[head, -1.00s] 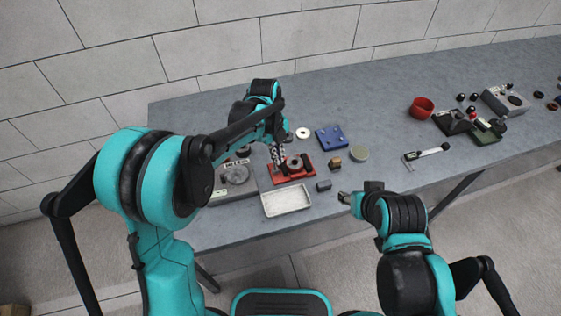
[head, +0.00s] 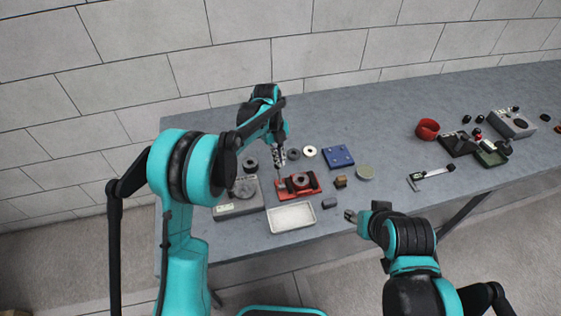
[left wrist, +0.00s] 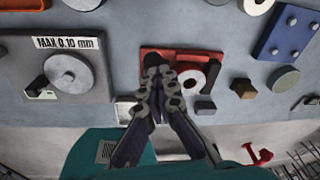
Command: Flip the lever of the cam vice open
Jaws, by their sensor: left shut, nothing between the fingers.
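The cam vice (head: 311,189) is a red block with a round grey part on top, in the middle of the bench. In the left wrist view the vice (left wrist: 190,60) lies just beyond my fingers, which cover part of it. My left gripper (head: 281,172) points down at the vice's left side, fingers together and empty. In the left wrist view the gripper's tips (left wrist: 157,68) overlap the red base; I cannot tell whether they touch it. I cannot make out the lever clearly. My right gripper (head: 350,215) hangs by the bench's front edge, away from the vice, too small to read.
A white tray (head: 291,230) lies in front of the vice. A grey gauge box (head: 238,207) stands to its left. A blue plate (head: 338,156), a brown block (head: 341,182) and a dark block (head: 329,203) are to the right. A red bowl (head: 427,129) stands farther right.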

